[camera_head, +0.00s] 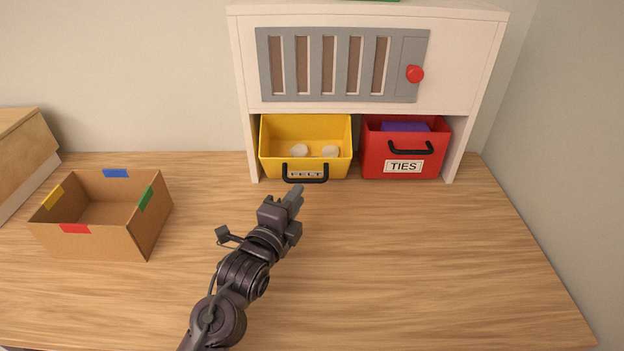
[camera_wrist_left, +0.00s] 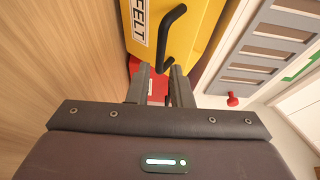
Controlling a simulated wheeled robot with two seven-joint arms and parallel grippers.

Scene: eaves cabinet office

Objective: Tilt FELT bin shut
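The yellow FELT bin (camera_head: 334,165) sits under the white cabinet at left, tipped forward with its open top showing. Two pale round pieces lie inside it. Its black handle (camera_head: 305,180) is on the front by the FELT label, and also shows in the left wrist view (camera_wrist_left: 172,38). My left gripper (camera_head: 295,192) is just in front of and below the handle. My right gripper is not in view.
The red TIES bin (camera_head: 375,160), with purple contents, stands right of the yellow bin. Above is a grey slatted panel (camera_head: 335,94) with a red knob (camera_head: 415,74). An open cardboard box (camera_head: 110,240) with coloured tape sits at left. The right side of the wooden desk (camera_head: 450,260) is clear.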

